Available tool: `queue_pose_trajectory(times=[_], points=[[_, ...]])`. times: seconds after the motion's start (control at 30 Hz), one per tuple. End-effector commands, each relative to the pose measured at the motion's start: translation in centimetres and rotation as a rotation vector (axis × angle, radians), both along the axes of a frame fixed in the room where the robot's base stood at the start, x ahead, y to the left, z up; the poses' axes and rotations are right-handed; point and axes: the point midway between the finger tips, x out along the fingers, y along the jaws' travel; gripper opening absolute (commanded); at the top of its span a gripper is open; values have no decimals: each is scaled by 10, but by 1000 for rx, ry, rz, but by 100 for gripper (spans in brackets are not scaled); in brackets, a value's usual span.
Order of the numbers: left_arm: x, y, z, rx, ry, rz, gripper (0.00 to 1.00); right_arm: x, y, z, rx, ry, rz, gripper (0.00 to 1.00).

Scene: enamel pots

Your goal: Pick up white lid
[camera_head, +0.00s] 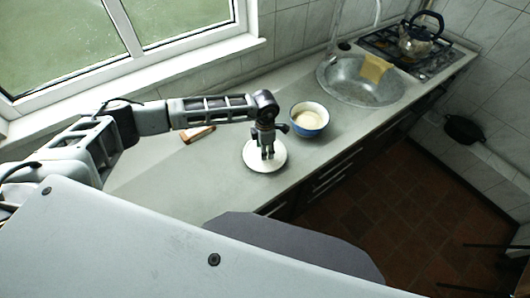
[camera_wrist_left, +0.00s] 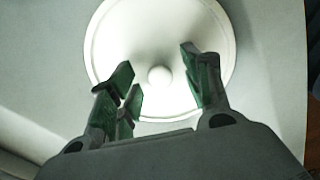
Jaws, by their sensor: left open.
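The white lid (camera_head: 265,163) lies on the grey countertop near its front edge. In the left wrist view the lid (camera_wrist_left: 160,30) is a round white disc with a small round knob (camera_wrist_left: 160,76) at its middle. My left gripper (camera_head: 267,155) points down over the lid. In the left wrist view my left gripper (camera_wrist_left: 160,80) is open, with its fingers on either side of the knob and apart from it. I cannot tell whether the fingertips touch the lid. My right gripper is not in view.
A blue enamel pot (camera_head: 309,120) with pale contents stands just right of my left gripper. A small brown object (camera_head: 198,134) lies to the left. A sink (camera_head: 360,82) with a yellow cloth (camera_head: 375,68) and a stove with a kettle (camera_head: 417,40) are farther right.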

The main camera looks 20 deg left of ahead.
Motion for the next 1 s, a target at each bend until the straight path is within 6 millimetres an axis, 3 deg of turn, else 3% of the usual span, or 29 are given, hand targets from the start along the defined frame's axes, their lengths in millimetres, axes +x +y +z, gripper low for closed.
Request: queue_pose_trajectory(times=[0.4, 0.77, 1.0], points=[[0, 0, 0, 0, 0, 0, 48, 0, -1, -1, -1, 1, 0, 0], [0, 0, 0, 1, -1, 0, 1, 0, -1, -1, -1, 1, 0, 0], [0, 0, 0, 1, -1, 0, 0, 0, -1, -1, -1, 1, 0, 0]])
